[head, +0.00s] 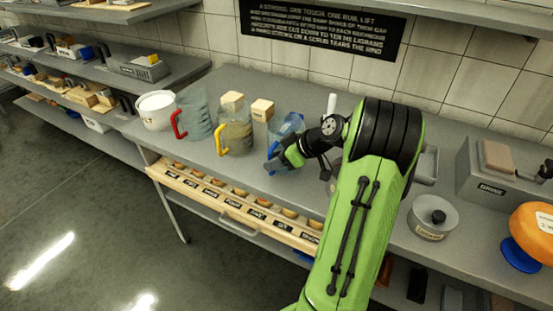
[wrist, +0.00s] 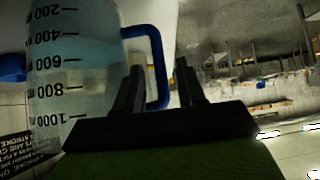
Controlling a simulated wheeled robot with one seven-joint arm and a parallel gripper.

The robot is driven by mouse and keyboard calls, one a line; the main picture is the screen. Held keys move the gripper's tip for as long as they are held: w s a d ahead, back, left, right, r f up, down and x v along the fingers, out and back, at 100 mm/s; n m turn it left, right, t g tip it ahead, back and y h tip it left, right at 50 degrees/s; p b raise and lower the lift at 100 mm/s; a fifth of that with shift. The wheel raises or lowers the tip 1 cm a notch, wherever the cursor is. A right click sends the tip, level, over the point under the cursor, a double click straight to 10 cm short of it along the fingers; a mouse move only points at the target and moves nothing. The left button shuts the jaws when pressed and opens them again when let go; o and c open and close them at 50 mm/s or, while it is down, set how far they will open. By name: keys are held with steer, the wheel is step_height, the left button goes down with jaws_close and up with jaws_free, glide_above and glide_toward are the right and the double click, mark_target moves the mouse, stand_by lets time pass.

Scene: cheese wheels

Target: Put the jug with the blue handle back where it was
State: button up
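The jug with the blue handle (head: 290,122) is a clear, bluish jug standing on the grey counter (head: 225,80), partly hidden behind my gripper (head: 274,162). In the wrist view the jug (wrist: 80,65) fills the left side, with dark volume marks. Its blue handle (wrist: 158,65) shows between the two dark fingers of my gripper (wrist: 159,66). A gap shows on both sides of the handle, so the fingers look open around it. Whether either finger touches it is hard to tell.
A red-handled jug (head: 196,115) and a yellow-handled jug (head: 238,133) stand left of the blue-handled one. A white bucket (head: 156,109) is farther left. Wooden blocks (head: 262,108) stand behind.

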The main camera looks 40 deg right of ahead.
steer(key=p+v, duration=0.3)
steer(key=v, duration=0.9)
steer(key=w+a+r+m+g+h, duration=0.1)
steer(key=a+r+g, duration=0.1)
steer(key=a, duration=0.7)
steer(key=w+a+r+g+h, duration=0.1)
steer(key=w+a+r, duration=0.1)
steer(key=a, duration=0.7)
steer(key=s+a+m+h, duration=0.1)
steer(key=s+a+m, duration=0.2)
steer(key=s+a, duration=0.8)
steer(key=s, duration=0.4)
steer(key=shift+h, duration=0.3)
steer(key=shift+s+r+p, duration=0.15)
steer(key=shift+r+p, duration=0.9)
steer(key=shift+p, duration=0.15)
